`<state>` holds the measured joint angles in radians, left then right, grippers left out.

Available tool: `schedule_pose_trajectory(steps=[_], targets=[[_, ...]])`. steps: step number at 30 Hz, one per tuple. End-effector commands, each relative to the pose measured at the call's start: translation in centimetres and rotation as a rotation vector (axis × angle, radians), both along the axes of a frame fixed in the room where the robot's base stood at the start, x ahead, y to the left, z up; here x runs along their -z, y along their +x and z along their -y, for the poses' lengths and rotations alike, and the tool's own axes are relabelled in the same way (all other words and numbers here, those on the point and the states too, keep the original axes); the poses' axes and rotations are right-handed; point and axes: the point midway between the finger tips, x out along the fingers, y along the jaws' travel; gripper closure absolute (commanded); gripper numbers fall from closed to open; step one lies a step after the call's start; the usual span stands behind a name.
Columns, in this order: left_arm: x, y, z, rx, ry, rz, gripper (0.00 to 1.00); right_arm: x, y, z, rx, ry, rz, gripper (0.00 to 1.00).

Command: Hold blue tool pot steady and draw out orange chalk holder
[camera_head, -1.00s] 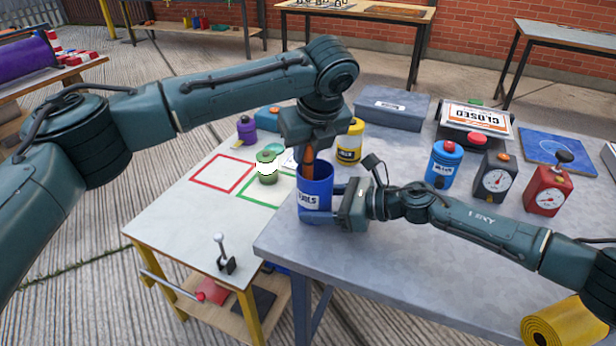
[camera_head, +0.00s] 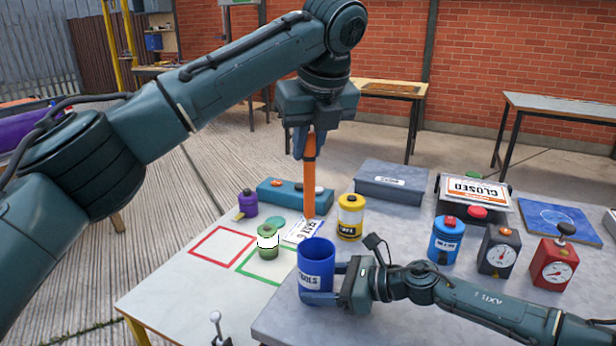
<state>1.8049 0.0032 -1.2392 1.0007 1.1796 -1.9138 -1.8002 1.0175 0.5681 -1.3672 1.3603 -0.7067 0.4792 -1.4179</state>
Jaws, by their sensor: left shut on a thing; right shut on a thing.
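The blue tool pot (camera_head: 317,258) stands upright near the left edge of the grey metal table, with a white label on its side. My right gripper (camera_head: 322,284) comes in from the right and is shut around the pot low on its wall. The orange chalk holder (camera_head: 310,185) hangs upright from my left gripper (camera_head: 309,138), which is shut on its upper end. The holder's lower end is above and slightly left of the pot's rim, clear of the pot. The gripper's fingers partly hide the top of the holder.
Behind the pot are a yellow container (camera_head: 350,218) and a grey-blue box (camera_head: 396,181). A blue canister (camera_head: 446,241) and two gauges stand to the right. A white table (camera_head: 180,285) on the left carries red and green outlines and a green pot (camera_head: 268,243).

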Motion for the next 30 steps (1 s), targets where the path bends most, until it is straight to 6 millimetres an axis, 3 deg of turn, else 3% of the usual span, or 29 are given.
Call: schedule_pose_trajectory(steps=[4,13,14,23,30], targets=[[-1.4,0.0,0.1,0.0,0.0,0.001,1.0,0.1,-0.1,0.0,-0.002,0.0,-0.002,0.51],[-1.6,0.0,0.0,0.0,0.0,0.0,1.0,0.1,-0.1,0.0,-0.002,0.0,-0.002,0.51],[-1.6,0.0,0.0,0.0,0.0,0.0,1.0,0.1,-0.1,0.0,-0.002,0.0,-0.002,0.37],[-1.6,0.0,0.0,0.0,0.0,0.0,1.0,0.0,0.0,0.0,-0.001,0.0,0.0,0.13],[-1.6,0.0,0.0,0.0,0.0,0.0,1.0,0.0,0.0,0.1,0.0,0.0,0.0,0.12]])
